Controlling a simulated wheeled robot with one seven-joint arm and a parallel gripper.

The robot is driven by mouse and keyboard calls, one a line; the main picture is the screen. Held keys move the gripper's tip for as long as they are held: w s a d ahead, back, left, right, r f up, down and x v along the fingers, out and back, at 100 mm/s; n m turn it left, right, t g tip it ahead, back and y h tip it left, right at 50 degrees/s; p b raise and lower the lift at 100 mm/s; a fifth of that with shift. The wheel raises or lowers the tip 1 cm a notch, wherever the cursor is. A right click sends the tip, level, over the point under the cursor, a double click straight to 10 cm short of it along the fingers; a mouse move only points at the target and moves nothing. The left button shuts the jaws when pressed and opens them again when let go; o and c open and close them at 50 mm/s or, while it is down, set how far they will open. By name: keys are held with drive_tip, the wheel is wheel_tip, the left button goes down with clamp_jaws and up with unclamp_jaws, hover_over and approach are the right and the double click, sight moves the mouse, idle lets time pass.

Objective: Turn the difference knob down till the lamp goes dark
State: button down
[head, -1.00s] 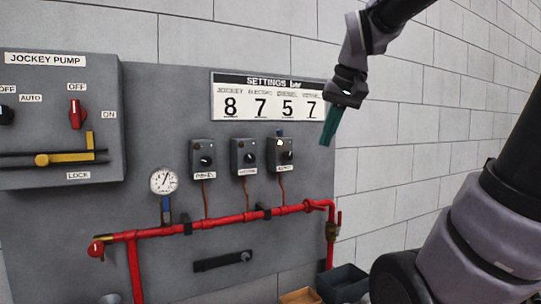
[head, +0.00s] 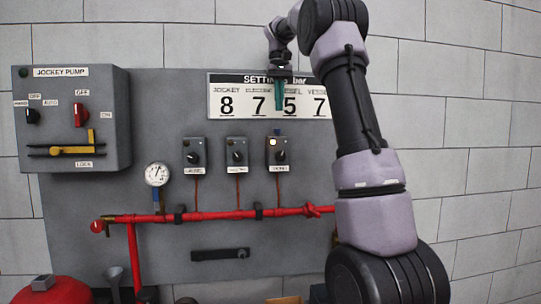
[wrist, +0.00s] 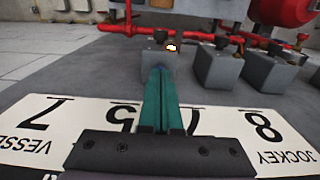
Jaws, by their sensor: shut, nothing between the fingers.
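Three small grey boxes with black knobs hang in a row on the panel. The right box (head: 277,155) has a lit lamp (head: 272,142) and a black knob (head: 281,156). The small labels are unreadable, so I cannot tell which control is the difference knob. The lit lamp also shows in the wrist view (wrist: 171,47), just beyond my fingertips. My gripper (head: 279,105) has teal fingers, shut and empty, pointing down above the right box, in front of the settings board. It also shows in the wrist view (wrist: 163,72), where its fingers partly cover that box.
The settings board (head: 240,82) reads 8, 7, 5, 7. A pressure gauge (head: 157,174) hangs left of the boxes. A red pipe (head: 220,214) runs below them. The jockey pump box (head: 70,125) stands out at the left. My arm covers the panel's right side.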

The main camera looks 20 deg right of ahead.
drive_tip(key=shift+w+a+f, duration=0.1)
drive_tip(key=shift+w+f, duration=0.05)
drive_tip(key=shift+f, duration=1.6)
drive_tip(key=shift+w+f, duration=0.15)
drive_tip(key=shift+f, duration=1.65)
drive_tip(key=shift+w, duration=0.25)
drive_tip(key=shift+d, duration=0.4)
drive_tip(key=shift+s, duration=0.4)
wheel_tip(320, 180, up, 6)
